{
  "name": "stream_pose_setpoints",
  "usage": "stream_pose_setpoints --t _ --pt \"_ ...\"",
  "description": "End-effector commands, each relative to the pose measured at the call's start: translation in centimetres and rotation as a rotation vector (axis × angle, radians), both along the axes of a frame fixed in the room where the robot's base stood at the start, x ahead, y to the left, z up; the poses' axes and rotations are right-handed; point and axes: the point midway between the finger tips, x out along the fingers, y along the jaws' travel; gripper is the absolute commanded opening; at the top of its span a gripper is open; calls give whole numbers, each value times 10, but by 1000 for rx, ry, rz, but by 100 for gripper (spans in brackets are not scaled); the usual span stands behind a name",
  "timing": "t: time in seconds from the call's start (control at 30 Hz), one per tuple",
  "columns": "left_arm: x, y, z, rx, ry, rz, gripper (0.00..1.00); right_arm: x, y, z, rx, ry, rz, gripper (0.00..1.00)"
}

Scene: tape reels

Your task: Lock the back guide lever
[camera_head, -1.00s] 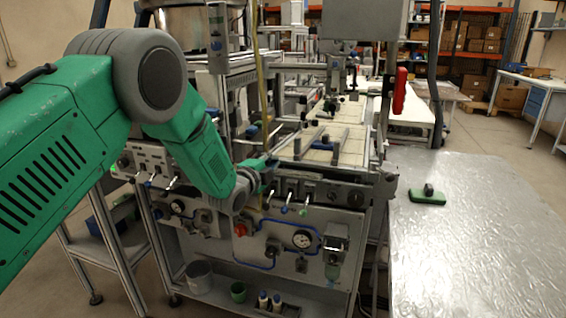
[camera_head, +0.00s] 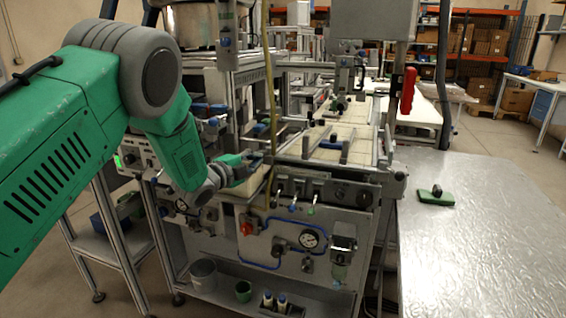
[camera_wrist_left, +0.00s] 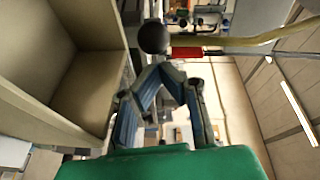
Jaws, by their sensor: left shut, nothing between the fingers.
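A black ball knob (camera_wrist_left: 153,37) shows at the top of the left wrist view, with a red part (camera_wrist_left: 187,53) right beside it. I cannot tell for sure that this is the back guide lever, and I cannot pick it out in the head view. My left gripper (camera_head: 258,161) is at the front left of the tape machine, above its front panel. In the left wrist view its fingers (camera_wrist_left: 162,72) come together, shut and empty, with the tips just short of the black knob in the picture. My right gripper is not in view.
A beige open box (camera_wrist_left: 75,95) is close at the left of the wrist view. A yellow hose (camera_head: 270,95) hangs near the gripper. Small toggle levers (camera_head: 292,208) line the front panel. A metal table (camera_head: 480,225) with a green-based block (camera_head: 436,195) stands at the right.

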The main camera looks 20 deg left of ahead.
Motion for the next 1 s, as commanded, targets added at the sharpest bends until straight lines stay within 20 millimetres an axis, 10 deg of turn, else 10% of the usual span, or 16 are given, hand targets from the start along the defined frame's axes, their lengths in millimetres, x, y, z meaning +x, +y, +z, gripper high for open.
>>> stream_pose_setpoints --t 1.0 --pt "2 17 0 1 0 1 0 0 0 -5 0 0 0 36"
